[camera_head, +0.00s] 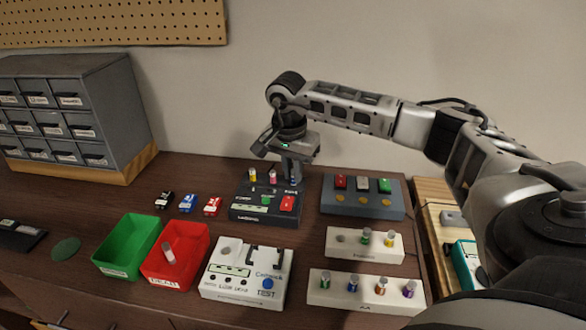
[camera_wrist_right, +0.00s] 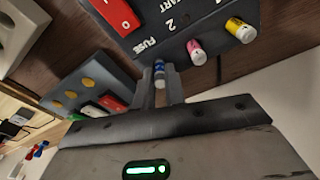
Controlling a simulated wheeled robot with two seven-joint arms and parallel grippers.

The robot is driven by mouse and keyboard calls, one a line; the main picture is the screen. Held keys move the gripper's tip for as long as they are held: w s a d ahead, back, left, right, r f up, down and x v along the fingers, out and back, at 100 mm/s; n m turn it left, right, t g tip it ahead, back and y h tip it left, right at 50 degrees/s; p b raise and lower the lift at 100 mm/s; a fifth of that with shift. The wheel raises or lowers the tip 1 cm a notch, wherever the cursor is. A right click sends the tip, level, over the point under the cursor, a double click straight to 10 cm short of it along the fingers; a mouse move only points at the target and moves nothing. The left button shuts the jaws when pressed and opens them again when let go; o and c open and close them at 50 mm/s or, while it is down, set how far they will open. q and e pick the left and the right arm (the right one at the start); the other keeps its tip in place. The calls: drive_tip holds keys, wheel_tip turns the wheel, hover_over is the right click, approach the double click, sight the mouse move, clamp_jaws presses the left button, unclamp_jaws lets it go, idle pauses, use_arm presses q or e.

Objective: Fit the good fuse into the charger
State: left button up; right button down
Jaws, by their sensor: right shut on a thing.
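The charger (camera_head: 262,213) is a dark box with a red switch on the table's middle. A yellow-capped fuse (camera_wrist_right: 241,30) and a pink-capped fuse (camera_wrist_right: 196,50) stand upright in its top. My right gripper (camera_head: 296,180) is above the charger's back right corner, pointing down. In the right wrist view its fingers (camera_wrist_right: 160,88) are shut on a blue-banded fuse (camera_wrist_right: 159,70), beside the label FUSE. The fuse's lower end is at the charger's edge; I cannot tell whether it is seated in a socket. My left gripper is out of view.
A red bin (camera_head: 150,254) holding one fuse (camera_head: 168,252) stands beside a green bin (camera_head: 112,262). A white tester (camera_head: 222,288) is in front of the charger. Two white fuse racks (camera_head: 320,296) (camera_head: 341,252) and a grey switch box (camera_head: 335,206) are at right.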

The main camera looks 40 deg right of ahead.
drive_tip(key=shift+f, duration=0.2)
drive_tip(key=c, duration=1)
unclamp_jaws()
drive_tip(key=shift+r, duration=0.1)
drive_tip(key=shift+r+p, duration=2.7)
drive_tip(key=shift+r, duration=0.8)
drive_tip(key=shift+s+f, duration=0.1)
